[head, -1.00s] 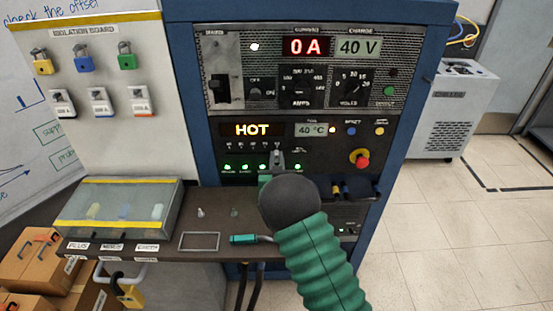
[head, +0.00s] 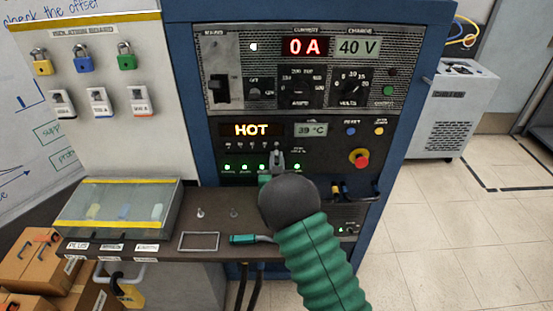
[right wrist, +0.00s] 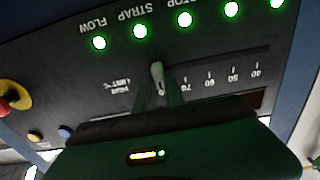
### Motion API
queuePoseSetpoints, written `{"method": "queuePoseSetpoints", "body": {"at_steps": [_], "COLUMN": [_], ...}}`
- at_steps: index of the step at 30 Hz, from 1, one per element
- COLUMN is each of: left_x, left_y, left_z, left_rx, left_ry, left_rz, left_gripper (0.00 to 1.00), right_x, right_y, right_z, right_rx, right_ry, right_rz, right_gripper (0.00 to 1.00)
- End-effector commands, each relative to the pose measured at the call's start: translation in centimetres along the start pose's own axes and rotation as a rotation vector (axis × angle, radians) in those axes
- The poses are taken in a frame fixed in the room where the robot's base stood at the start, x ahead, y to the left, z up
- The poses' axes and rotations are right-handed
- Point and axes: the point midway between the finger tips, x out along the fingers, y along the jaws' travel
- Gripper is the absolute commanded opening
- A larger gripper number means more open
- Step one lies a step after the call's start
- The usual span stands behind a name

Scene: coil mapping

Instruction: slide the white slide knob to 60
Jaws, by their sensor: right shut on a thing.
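The white slide knob (right wrist: 157,75) stands in a dark slot on the panel in the right wrist view, which shows the panel upside down. My right gripper (right wrist: 165,90) is shut on the knob. The printed scale (right wrist: 221,80) reads 40, 50, 60, 70 from right to left there. The knob is past 70, by a label partly hidden by my finger, of which a 0 shows. In the head view my right gripper (head: 277,163) reaches the lower panel, and my arm hides part of it. My left gripper is not in view.
Above the slot is a row of green lamps (right wrist: 185,19). A red emergency button (head: 359,157) sits right of my gripper. The displays read HOT (head: 251,130) and 39 °C (head: 311,129). The shelf (head: 215,219) below holds a clear-lidded box (head: 120,205) and a teal-handled tool (head: 243,239).

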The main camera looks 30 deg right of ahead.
Motion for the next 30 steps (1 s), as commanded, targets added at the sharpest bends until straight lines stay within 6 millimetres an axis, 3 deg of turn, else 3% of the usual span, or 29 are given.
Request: {"method": "queuePoseSetpoints", "body": {"at_steps": [8, 15, 19, 29, 30], "left_x": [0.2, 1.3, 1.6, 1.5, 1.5], "left_y": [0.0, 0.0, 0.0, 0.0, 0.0], "left_z": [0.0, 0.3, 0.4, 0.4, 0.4], "left_rx": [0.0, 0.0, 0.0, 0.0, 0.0], "left_ry": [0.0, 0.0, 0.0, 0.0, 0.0], "left_rz": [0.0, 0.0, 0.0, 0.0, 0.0], "left_gripper": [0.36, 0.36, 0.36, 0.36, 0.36], "right_x": [0.1, 0.1, 0.1, 0.0, 0.0], "right_y": [-0.5, -5.6, -7.5, -8.0, -8.0], "right_z": [0.0, 0.1, 0.0, -0.1, -0.1], "right_rx": [0.001, 0.002, 0.001, 0.0, 0.0], "right_ry": [0.002, 0.005, 0.003, 0.002, 0.002], "right_rz": [-0.001, -0.004, -0.002, 0.001, 0.001], "right_gripper": [0.0, 0.0, 0.0, 0.0, 0.15]}}
